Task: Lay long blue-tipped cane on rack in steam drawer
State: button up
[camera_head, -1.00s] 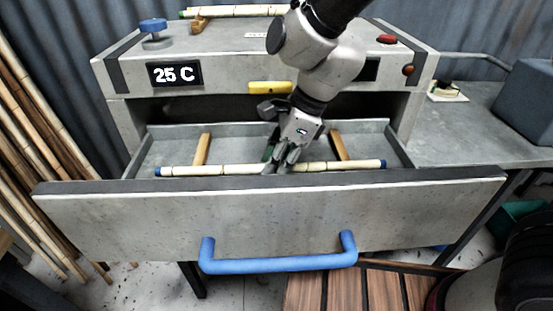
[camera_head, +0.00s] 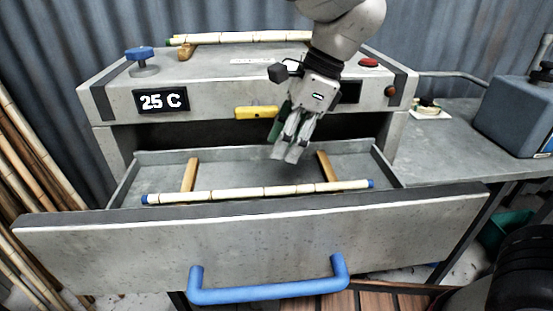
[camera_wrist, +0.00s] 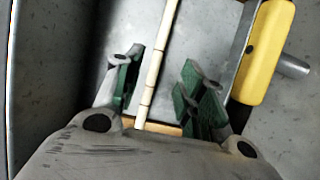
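The long blue-tipped cane (camera_head: 260,191) lies level in the open steam drawer (camera_head: 240,243), just behind its front panel. It lies across the front ends of two wooden rack bars, the left bar (camera_head: 190,174) and the right bar (camera_head: 327,168), with a blue tip past each. My gripper (camera_head: 287,153) is above the drawer, behind and above the cane, apart from it. The wrist view shows the green-padded fingers (camera_wrist: 160,85) spread with nothing held. The cane (camera_wrist: 154,72) shows below and between them there, with part of a wooden bar (camera_wrist: 166,129).
The steam box (camera_head: 215,85) stands behind the drawer, with a yellow handle (camera_head: 257,112) and a 25 C display (camera_head: 162,102). More canes (camera_head: 240,38) lie on its top. Loose poles (camera_head: 35,160) lean at left. A grey-blue box (camera_head: 515,115) stands on the right bench.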

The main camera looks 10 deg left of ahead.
jog(key=shift+d+r, duration=0.2)
jog(key=shift+r, duration=0.15)
jog(key=w+d+r+n+t, duration=0.1)
jog(key=d+n, duration=0.2)
jog(key=d, duration=0.5)
jog(key=w+d+r+n+t+h, duration=0.1)
jog(key=d+r+n, duration=0.1)
jog(key=d, duration=0.7)
jog(key=w+d+r+n+t, duration=0.1)
jog(key=d+n+t, duration=0.15)
jog(key=d, duration=0.55)
jog(key=s+d+n+h, duration=0.1)
jog(key=s+d+n, duration=0.3)
jog(key=d, duration=0.3)
jog(key=s+d+n+h, duration=0.2)
jog(key=s+d+n, duration=0.2)
jog(key=d, duration=0.4)
jog(key=shift+d+f+t, duration=0.3)
jog(key=shift+t, duration=0.05)
